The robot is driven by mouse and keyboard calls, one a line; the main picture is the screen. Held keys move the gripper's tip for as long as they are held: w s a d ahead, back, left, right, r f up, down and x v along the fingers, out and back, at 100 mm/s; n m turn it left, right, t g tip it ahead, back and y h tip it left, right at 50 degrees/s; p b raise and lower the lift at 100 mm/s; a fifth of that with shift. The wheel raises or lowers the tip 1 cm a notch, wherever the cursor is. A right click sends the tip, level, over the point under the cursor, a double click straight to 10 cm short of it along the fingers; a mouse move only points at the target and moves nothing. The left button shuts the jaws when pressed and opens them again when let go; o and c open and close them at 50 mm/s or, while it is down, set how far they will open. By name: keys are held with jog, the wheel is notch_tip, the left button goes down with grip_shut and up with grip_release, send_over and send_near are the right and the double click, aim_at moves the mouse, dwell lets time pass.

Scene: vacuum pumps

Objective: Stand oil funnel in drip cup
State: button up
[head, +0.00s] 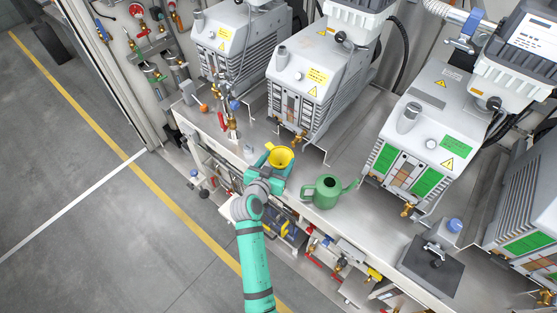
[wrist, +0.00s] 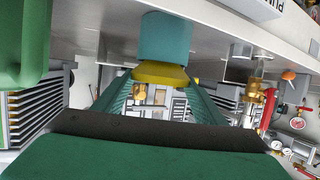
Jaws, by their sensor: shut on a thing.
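The yellow oil funnel (head: 281,157) is at the front edge of the bench, mouth up, in the head view. My teal gripper (head: 270,174) is shut on it from the front. In the wrist view, which shows the bench upside down, the funnel (wrist: 160,76) lies between the fingertips (wrist: 162,88). A teal cup (wrist: 179,38), which looks like the drip cup, stands on the bench directly at the funnel. The funnel's spout is hidden, so I cannot tell how far it is inside the cup. In the head view, the gripper and funnel mostly hide the cup.
A green watering can (head: 327,191) stands close to the right of my gripper. Several grey vacuum pumps (head: 318,75) stand behind on the steel bench (head: 345,155). Brass valve fittings (head: 232,125) stand to the left. A dark plate (head: 432,268) lies further right.

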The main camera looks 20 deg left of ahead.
jog(key=shift+f, duration=0.2)
dwell(0.4)
jog(key=o, duration=1.1)
jog(key=v, duration=1)
jog(key=shift+s+r, duration=0.15)
jog(key=shift+s, duration=0.2)
jog(key=v, duration=1.2)
dwell(0.4)
dwell(0.3)
